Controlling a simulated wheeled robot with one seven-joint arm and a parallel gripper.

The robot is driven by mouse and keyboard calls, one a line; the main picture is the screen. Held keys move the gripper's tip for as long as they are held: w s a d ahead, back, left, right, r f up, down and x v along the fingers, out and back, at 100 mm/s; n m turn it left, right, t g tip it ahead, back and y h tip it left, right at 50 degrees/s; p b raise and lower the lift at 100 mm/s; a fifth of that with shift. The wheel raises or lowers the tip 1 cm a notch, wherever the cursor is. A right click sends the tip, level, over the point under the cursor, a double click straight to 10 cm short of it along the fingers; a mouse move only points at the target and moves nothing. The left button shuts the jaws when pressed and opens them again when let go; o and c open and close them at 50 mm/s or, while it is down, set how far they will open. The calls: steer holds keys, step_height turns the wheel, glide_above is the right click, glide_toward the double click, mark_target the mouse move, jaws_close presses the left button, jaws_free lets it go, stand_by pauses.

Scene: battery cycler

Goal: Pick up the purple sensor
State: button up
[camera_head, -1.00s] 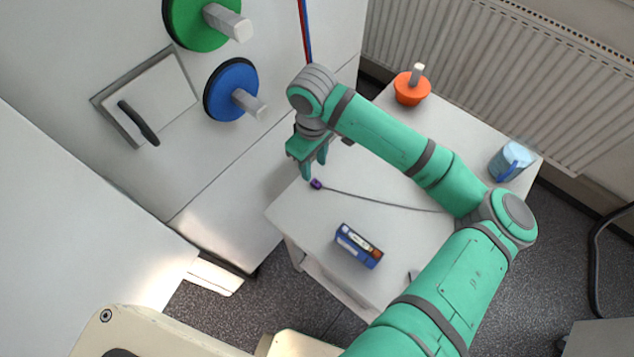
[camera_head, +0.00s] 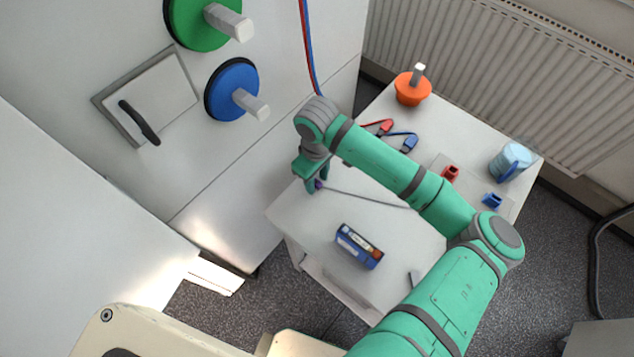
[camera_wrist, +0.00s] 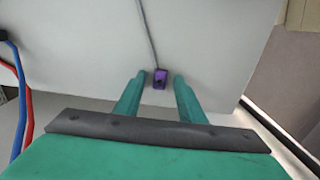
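The purple sensor (camera_wrist: 160,79) is a small block on the white table, with a thin grey cable running away from it. In the wrist view it lies between the tips of my gripper's two green fingers (camera_wrist: 160,84), with a gap on each side. In the head view my gripper (camera_head: 316,187) is low over the table's left corner, and the sensor (camera_head: 319,184) is partly hidden by the fingers. My gripper is open. I cannot tell how high the fingertips are above the table.
The table (camera_head: 300,222) holds a blue box (camera_head: 358,246), red clip (camera_head: 384,126), blue clip (camera_head: 410,141), an orange pot (camera_head: 411,91) and a light blue mug (camera_head: 510,162). A cabinet with a handle (camera_head: 139,123) stands left. Red and blue cables (camera_wrist: 22,90) hang near my gripper.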

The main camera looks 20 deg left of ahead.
mark_target(317, 182)
jaws_close()
steer(key=shift+r, duration=0.1)
steer(key=shift+r, duration=0.5)
step_height(317, 182, up, 2)
steer(key=shift+r, duration=0.15)
steer(key=s+d+r, duration=0.8)
steer(key=s+r, duration=0.1)
steer(key=s, duration=0.2)
steer(key=shift+s+r, duration=0.2)
steer(key=shift+r, duration=0.1)
steer(key=shift+d, duration=0.1)
